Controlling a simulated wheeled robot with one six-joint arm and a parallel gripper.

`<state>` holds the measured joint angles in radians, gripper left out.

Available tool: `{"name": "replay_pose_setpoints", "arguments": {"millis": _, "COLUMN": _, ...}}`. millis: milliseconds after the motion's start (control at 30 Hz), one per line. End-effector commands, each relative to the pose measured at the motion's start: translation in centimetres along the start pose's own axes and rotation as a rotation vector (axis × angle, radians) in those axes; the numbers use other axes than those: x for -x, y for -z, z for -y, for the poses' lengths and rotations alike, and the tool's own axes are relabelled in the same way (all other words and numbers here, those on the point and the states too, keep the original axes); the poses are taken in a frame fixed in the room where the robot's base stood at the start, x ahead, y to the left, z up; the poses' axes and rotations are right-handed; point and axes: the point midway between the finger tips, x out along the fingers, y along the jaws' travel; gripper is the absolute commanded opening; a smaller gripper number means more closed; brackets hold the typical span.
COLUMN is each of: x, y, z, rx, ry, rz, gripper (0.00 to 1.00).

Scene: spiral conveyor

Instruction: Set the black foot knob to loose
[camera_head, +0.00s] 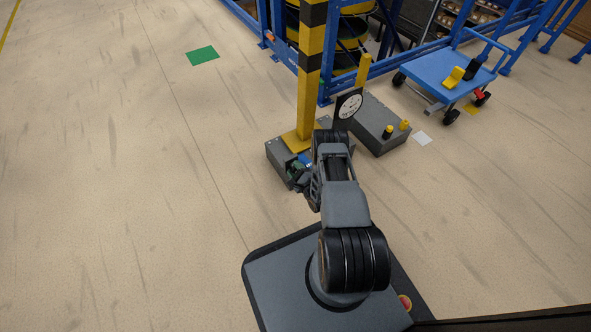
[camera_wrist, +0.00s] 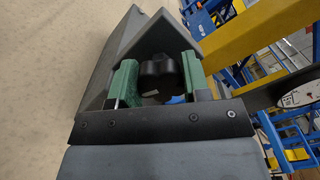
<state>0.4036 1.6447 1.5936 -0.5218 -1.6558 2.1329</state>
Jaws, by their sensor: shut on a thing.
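The black foot knob (camera_wrist: 161,76) is a dark lobed knob in the wrist view, set in front of the grey foot block (camera_wrist: 142,40). My gripper (camera_wrist: 159,62) has its two green fingers on either side of the knob and is shut on it. In the head view my gripper (camera_head: 300,171) is at the front of the grey foot block (camera_head: 276,151), at the base of a yellow post (camera_head: 306,105) with black bands. The knob is hidden there by my gripper and arm. I cannot read its setting in either view.
Right of the post are a round dial (camera_head: 350,105) and a grey box (camera_head: 370,133) with yellow knobs. A blue cart (camera_head: 435,72) stands farther right, before blue framework. A green floor patch (camera_head: 202,56) lies at the back left. The floor at left is clear.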

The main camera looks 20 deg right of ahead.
Motion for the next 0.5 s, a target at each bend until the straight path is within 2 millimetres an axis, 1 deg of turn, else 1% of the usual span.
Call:
{"name": "replay_pose_setpoints", "arguments": {"millis": 33, "x": 0.05, "y": 0.06, "z": -0.03, "rx": 0.000, "ry": -0.001, "rz": -0.002, "gripper": 0.26}}
{"name": "replay_pose_setpoints", "arguments": {"millis": 100, "x": 0.06, "y": 0.09, "z": -0.02, "rx": -0.001, "ry": -0.001, "rz": -0.002, "gripper": 0.20}}
{"name": "replay_pose_setpoints", "arguments": {"millis": 333, "x": 0.10, "y": 0.21, "z": 0.02, "rx": 0.024, "ry": 0.000, "rz": -0.004, "gripper": 0.20}}
{"name": "replay_pose_setpoints", "arguments": {"millis": 500, "x": 0.14, "y": 0.25, "z": 0.00, "rx": 0.106, "ry": 0.001, "rz": -0.007, "gripper": 0.20}}
